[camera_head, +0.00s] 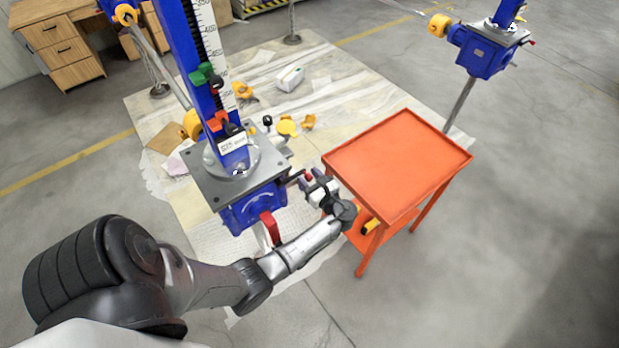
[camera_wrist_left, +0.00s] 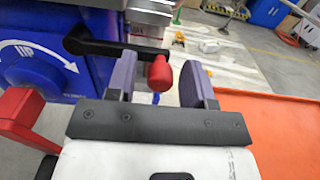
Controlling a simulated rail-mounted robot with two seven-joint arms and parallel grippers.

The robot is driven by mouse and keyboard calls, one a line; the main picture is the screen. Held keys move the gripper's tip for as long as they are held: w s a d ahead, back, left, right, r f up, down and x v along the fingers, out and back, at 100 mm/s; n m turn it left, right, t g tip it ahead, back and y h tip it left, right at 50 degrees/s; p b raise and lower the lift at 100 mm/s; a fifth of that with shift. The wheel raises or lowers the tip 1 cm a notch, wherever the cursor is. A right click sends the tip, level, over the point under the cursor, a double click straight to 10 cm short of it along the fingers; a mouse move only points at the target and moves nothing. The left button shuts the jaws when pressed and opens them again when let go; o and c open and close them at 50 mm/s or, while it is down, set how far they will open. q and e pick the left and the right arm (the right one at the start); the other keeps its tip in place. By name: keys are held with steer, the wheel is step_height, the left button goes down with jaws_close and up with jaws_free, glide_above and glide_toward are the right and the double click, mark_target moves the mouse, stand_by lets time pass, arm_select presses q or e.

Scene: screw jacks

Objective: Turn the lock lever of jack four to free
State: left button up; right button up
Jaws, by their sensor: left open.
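A jack with a blue gearbox (camera_head: 248,212) and grey top plate stands left of centre. In the left wrist view its blue side (camera_wrist_left: 35,62) carries a white curved arrow and the word UP. A black lever (camera_wrist_left: 98,45) with a red knob (camera_wrist_left: 160,75) sticks out from it. My left gripper (camera_head: 318,187) is at the jack's right side. In the left wrist view the gripper (camera_wrist_left: 160,82) is open, its two fingers on either side of the red knob; I cannot tell whether they touch it. I see no number naming this jack. My right gripper is not in view.
A red handle (camera_head: 269,226) hangs at the gearbox front, close to my left forearm. An orange cart (camera_head: 398,160) stands just right of my gripper. A second blue jack (camera_head: 487,52) is at the upper right. A wooden desk (camera_head: 62,42) stands at the back left. Open floor lies right.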

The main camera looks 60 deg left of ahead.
arm_select(q)
steer(key=shift+c, duration=0.5)
jaws_close()
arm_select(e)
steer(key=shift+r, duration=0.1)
